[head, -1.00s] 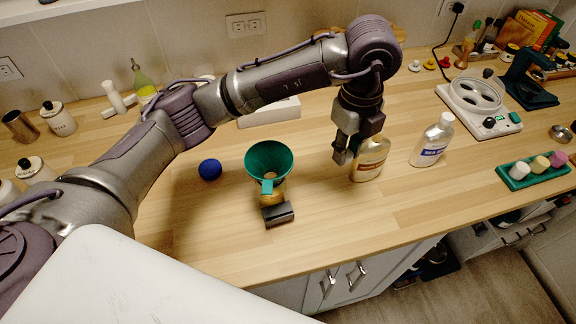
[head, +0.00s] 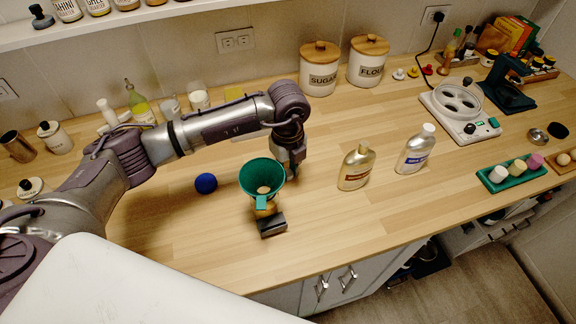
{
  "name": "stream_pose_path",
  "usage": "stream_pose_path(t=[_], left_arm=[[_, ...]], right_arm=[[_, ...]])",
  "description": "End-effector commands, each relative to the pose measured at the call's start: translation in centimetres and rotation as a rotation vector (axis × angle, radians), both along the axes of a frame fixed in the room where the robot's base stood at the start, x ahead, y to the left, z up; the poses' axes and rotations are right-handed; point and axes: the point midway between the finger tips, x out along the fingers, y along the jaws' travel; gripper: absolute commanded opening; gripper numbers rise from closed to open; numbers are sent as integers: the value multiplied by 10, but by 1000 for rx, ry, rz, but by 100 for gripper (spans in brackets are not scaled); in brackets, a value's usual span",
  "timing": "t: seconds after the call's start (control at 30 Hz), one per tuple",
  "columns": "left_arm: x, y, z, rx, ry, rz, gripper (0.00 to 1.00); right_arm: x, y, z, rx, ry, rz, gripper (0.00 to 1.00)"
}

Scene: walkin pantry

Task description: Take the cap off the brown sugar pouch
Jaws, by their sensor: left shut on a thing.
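The brown sugar pouch (head: 356,168), gold with a brown label, stands upright on the wooden counter. Its top shows a narrow bare spout with no white cap on it. My left gripper (head: 291,170) is to the left of the pouch, apart from it, above the counter just right of the green funnel. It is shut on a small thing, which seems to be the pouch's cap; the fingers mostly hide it. My right gripper is not in view.
A similar pouch with a white cap (head: 415,150) stands to the right. The green funnel (head: 262,178) sits in a holder near the front. A blue ball (head: 206,183) lies left of it. A green tray (head: 512,172) is at right. Counter in front of the pouch is clear.

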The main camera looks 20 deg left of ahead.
Motion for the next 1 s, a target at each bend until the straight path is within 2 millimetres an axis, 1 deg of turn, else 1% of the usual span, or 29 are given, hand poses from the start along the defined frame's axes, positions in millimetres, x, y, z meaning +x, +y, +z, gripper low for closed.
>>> stream_pose_path(t=[0.23, 0.37, 0.4, 0.47, 0.5, 0.53, 0.8, 0.87, 0.93, 1.0], left_arm=[[0, 0, -1, -1, -1, -1, 0], [0, 0, -6, -1, -1, -1, 0], [0, -1, -4, -1, -2, -1, 32], [0, 0, -4, -1, -1, -1, 42], [0, 0, -4, -1, -1, -1, 49], [0, -1, -4, -1, -1, -1, 50], [0, 0, -3, -1, -1, -1, 50], [0, -1, 1, -1, -1, -1, 50], [1, -1, 5, -2, -2, -1, 50], [2, -1, 15, -2, -6, -2, 50]], right_arm=[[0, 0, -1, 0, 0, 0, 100], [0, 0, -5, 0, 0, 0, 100], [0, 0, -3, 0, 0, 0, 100], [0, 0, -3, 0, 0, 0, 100], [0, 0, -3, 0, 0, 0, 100], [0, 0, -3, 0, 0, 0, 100], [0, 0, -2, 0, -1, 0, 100], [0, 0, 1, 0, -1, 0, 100], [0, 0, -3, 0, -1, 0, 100], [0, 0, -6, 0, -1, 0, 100]])
